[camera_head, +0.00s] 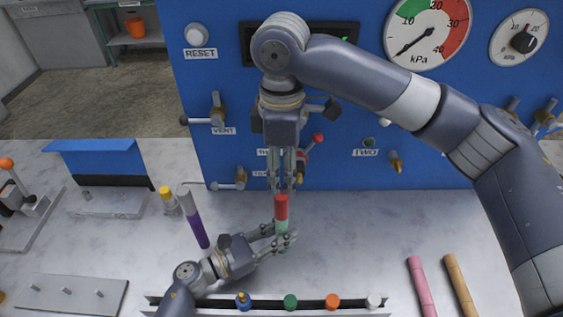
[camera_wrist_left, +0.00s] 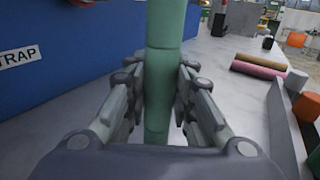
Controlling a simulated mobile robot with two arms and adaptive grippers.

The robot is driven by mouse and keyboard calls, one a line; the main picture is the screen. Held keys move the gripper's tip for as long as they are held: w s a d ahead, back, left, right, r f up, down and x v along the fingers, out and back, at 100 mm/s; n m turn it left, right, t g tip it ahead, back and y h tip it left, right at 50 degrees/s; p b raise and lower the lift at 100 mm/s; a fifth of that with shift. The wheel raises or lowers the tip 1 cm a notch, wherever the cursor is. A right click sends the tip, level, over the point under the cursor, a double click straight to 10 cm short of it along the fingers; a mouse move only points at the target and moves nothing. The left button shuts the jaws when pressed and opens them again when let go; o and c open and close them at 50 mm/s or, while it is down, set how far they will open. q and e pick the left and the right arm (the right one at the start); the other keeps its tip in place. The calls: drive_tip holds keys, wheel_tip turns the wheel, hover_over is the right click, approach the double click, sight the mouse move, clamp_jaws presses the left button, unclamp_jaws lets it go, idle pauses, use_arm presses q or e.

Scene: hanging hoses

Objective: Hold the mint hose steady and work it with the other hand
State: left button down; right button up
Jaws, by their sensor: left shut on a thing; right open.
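The mint hose (camera_head: 282,226) stands upright above the table, with a red section (camera_head: 281,207) at its top. My left gripper (camera_head: 285,239) is shut around the mint part from the left. In the left wrist view the mint hose (camera_wrist_left: 164,40) runs vertically between the two fingers (camera_wrist_left: 160,98). My right gripper (camera_head: 282,188) points down from above and is open. Its fingertips are at or just above the top of the red section; whether they touch it I cannot tell. The hose's lower end is hidden by my left fingers in the head view.
A blue panel (camera_head: 215,75) with valves and gauges stands behind. A rack (camera_head: 265,305) with several coloured plugs lies in front. Pink (camera_head: 421,285) and tan (camera_head: 461,285) hoses lie at right.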

sight(282, 194)
wheel_tip(282, 194, down, 11)
drive_tip(key=shift+r, duration=0.2)
drive_tip(key=shift+c, duration=0.3)
clamp_jaws()
